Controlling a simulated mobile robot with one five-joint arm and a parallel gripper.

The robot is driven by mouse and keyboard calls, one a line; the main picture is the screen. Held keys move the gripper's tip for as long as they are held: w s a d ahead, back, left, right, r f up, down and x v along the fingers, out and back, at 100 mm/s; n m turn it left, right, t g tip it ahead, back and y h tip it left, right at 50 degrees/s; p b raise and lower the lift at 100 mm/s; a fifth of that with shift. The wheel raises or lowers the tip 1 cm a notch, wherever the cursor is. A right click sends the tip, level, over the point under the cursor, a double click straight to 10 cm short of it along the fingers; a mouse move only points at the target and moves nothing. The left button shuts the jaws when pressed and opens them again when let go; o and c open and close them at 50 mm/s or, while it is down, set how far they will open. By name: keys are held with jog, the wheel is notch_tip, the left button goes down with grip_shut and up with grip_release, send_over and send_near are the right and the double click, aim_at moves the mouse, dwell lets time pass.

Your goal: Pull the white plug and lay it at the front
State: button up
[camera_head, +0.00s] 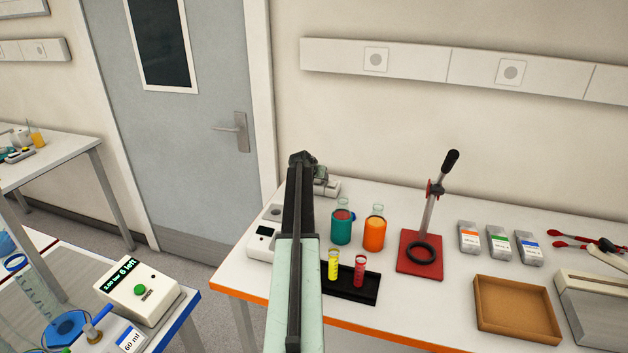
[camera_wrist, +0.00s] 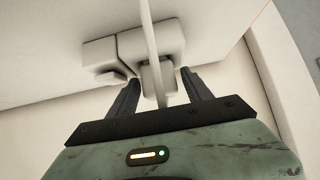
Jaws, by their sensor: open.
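The white plug (camera_wrist: 157,80) shows in the wrist view, between the two dark fingers of my gripper (camera_wrist: 160,75). My gripper is open, with a finger on either side of the plug. A pale cable (camera_wrist: 148,25) crosses in front of the plug. The plug is at a white socket block (camera_wrist: 110,53); I cannot tell how deep it sits. In the head view, my gripper (camera_head: 312,166) is at the back left of the white table (camera_head: 240,282), by a white socket strip (camera_head: 331,189). My arm hides part of this area.
A white device (camera_head: 261,238) stands left of my arm. Right of it are a teal beaker (camera_head: 342,228), an orange beaker (camera_head: 374,235), a black rack (camera_head: 347,283) with yellow and red tubes, and a red press (camera_head: 420,262). A cork tray (camera_head: 515,311) lies farther right.

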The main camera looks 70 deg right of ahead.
grip_shut()
jog(key=shift+r+p, duration=0.25)
jog(key=shift+p, duration=0.05)
jog(key=shift+r, duration=0.2)
jog(key=shift+r+p, duration=0.25)
jog(key=shift+p, duration=0.2)
dwell(0.3)
jog(key=shift+r+p, duration=1.65)
